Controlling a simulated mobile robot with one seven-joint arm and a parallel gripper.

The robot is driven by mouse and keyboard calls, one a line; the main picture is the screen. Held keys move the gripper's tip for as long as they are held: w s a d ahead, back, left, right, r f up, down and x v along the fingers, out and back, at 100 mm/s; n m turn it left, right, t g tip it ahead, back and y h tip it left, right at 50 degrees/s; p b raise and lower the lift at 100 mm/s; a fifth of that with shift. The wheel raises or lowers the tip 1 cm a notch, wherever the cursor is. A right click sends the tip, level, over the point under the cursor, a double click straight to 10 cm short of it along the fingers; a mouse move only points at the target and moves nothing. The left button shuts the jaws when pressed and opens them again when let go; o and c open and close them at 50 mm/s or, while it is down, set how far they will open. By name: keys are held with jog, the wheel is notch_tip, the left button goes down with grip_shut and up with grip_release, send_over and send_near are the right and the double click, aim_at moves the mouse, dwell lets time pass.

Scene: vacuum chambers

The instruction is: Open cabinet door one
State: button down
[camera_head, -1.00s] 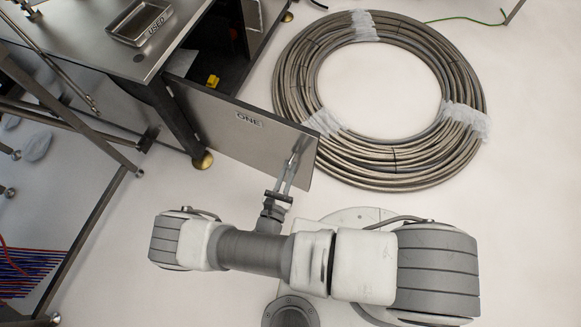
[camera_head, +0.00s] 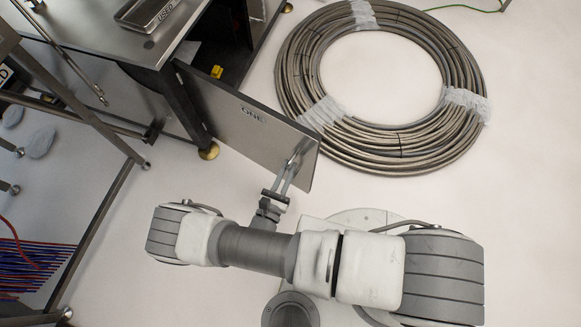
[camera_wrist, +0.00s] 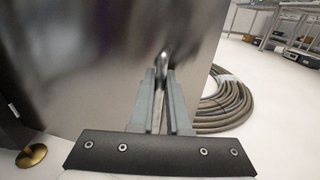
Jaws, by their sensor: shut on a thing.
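Cabinet door one (camera_head: 240,124) is a grey metal panel marked "ONE". It stands swung out from the cabinet (camera_head: 165,45), and the dark inside shows behind it. My gripper (camera_head: 291,168) is at the door's free end, at the right in the head view. Its fingers are shut on the door handle (camera_wrist: 163,62), a small shiny bar in the wrist view. The fingers hide most of the handle. The door's face (camera_wrist: 110,60) fills much of the wrist view.
A large coil of metal hose (camera_head: 300,100) lies on the floor close behind the door's free end. A yellow item (camera_head: 216,72) is inside the cabinet. A brass foot (camera_head: 209,151) stands under the cabinet corner. Metal rods and a frame (camera_head: 75,75) are at the left.

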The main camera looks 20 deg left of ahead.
jog(key=shift+s+a, duration=0.35)
jog(key=shift+a, duration=0.05)
jog(key=shift+s, duration=0.1)
jog(key=c, duration=0.9)
grip_release()
jog(key=shift+d, duration=0.1)
jog(key=shift+s, duration=0.1)
